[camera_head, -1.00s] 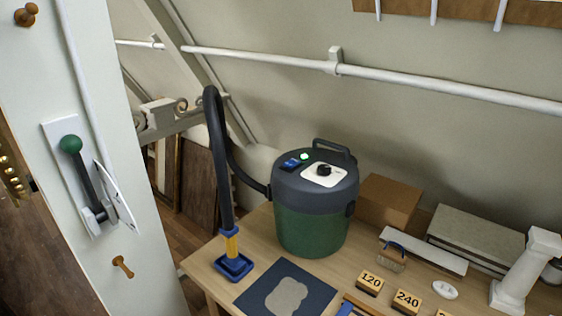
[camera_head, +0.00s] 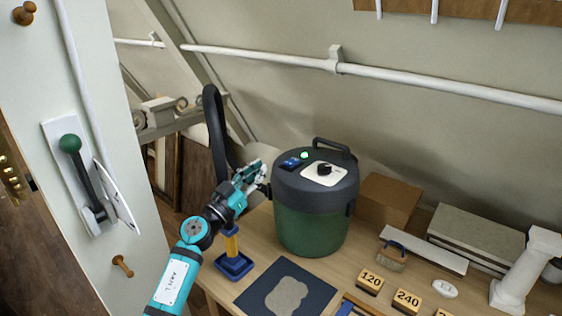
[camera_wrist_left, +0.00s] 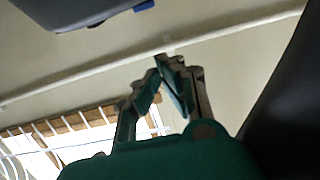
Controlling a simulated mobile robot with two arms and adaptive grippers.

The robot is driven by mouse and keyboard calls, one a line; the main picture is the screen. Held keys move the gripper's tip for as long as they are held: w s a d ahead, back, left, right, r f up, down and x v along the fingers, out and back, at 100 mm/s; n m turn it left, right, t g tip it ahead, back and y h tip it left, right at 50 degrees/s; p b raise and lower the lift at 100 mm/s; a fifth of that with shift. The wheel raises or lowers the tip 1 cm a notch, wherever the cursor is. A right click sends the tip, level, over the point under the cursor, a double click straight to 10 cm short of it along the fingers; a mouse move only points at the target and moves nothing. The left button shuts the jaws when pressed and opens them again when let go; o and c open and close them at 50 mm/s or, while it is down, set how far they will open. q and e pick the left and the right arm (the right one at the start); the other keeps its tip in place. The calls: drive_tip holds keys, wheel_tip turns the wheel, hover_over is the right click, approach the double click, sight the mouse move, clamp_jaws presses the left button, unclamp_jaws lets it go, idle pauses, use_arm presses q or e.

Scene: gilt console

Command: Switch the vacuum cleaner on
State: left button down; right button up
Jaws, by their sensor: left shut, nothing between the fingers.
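The vacuum cleaner (camera_head: 312,215) stands upright on the table, with a green drum and a dark grey lid. On its lid are a blue switch (camera_head: 291,163), a green light (camera_head: 304,155) that looks lit, and a black knob (camera_head: 324,169) on a white plate. My left gripper (camera_head: 258,168) is shut and empty, just left of the lid and in front of the black hose (camera_head: 214,120). In the left wrist view its fingers (camera_wrist_left: 172,68) point up, and the dark lid edge (camera_wrist_left: 85,12) shows at upper left. My right gripper is not in view.
The hose's yellow and blue nozzle (camera_head: 233,262) stands left of the vacuum. A cardboard box (camera_head: 388,201), a brush (camera_head: 392,256) and number blocks (camera_head: 370,281) lie to the right. A dark sheet (camera_head: 262,294) lies in front. A lever (camera_head: 84,175) is on the left panel.

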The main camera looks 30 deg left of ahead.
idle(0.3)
use_arm(q)
wheel_tip(320, 180, up, 3)
hover_over(281, 172)
drive_tip(key=shift+s+p, duration=0.25)
drive_tip(key=shift+p, duration=0.15)
drive_tip(key=f, duration=0.1)
drive_tip(key=f+b, duration=0.1)
drive_tip(key=shift+w+d+f, duration=0.1)
drive_tip(key=shift+w+f, duration=0.2)
drive_tip(key=shift+w, duration=0.05)
drive_tip(key=shift+s+f, duration=0.15)
drive_tip(key=shift+f, duration=0.55)
